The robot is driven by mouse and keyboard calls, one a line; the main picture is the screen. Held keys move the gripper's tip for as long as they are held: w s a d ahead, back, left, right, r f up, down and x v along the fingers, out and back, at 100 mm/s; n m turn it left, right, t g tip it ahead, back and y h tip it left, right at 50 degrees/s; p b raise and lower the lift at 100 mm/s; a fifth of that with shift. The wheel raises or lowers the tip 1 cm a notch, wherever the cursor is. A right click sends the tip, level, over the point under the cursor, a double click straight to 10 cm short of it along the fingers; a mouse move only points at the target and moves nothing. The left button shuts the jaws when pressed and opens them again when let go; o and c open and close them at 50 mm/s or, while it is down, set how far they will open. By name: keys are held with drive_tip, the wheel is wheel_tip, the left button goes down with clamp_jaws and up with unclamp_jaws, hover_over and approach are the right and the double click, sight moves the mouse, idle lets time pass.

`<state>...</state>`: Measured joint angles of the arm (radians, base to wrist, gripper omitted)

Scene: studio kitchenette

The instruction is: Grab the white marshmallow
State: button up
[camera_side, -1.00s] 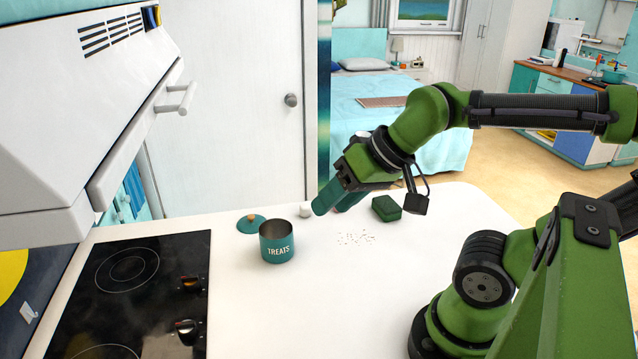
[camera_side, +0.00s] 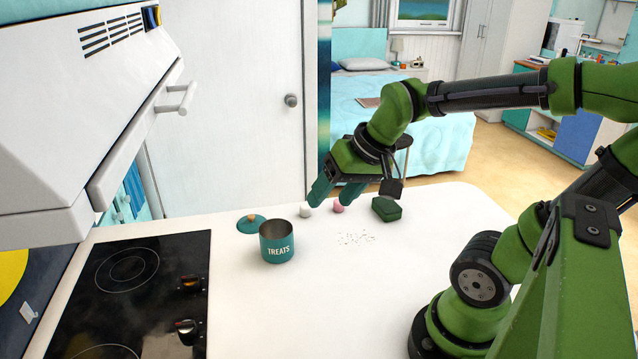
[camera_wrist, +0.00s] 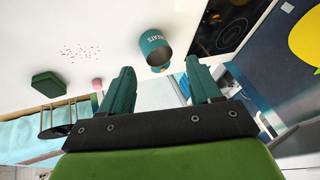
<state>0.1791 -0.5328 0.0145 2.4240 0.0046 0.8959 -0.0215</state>
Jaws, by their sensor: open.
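The white marshmallow (camera_side: 305,210) stands on the white counter, right of the teal TREATS jar. I cannot make it out in the wrist view. My gripper (camera_side: 332,196) is open and empty, its teal fingers pointing down at the back of the counter. In the side view its left fingertip is just right of and above the white marshmallow; I cannot tell whether they touch. The gripper also shows in the wrist view (camera_wrist: 160,68). A pink marshmallow (camera_side: 338,206) sits just below the right finger, and left of the fingers in the wrist view (camera_wrist: 97,84).
The open TREATS jar (camera_side: 276,246) stands left of the marshmallows, with its teal lid (camera_side: 248,226) beside it. A dark green block (camera_side: 386,208) lies to the right. Crumbs (camera_side: 355,239) are scattered in front. A black cooktop (camera_side: 140,290) is at left. The front counter is clear.

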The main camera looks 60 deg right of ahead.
sight(307, 206)
drive_tip(key=w+d+f+n+g+h, duration=0.1)
drive_tip(key=w+d+f+n, duration=0.2)
drive_tip(key=w+d, duration=0.55)
drive_tip(key=w+d+f+n, duration=0.2)
drive_tip(key=w+d+f, duration=0.25)
drive_tip(key=d, duration=0.65)
drive_tip(key=x, duration=1.5)
drive_tip(key=shift+w+d+f, duration=0.15)
drive_tip(key=shift+d+f, duration=0.1)
drive_tip(key=shift+f, duration=0.1)
drive_tip(key=shift+c, duration=0.3)
drive_tip(key=c, duration=1)
drive_tip(key=shift+r, duration=0.1)
drive_tip(key=shift+c, duration=0.2)
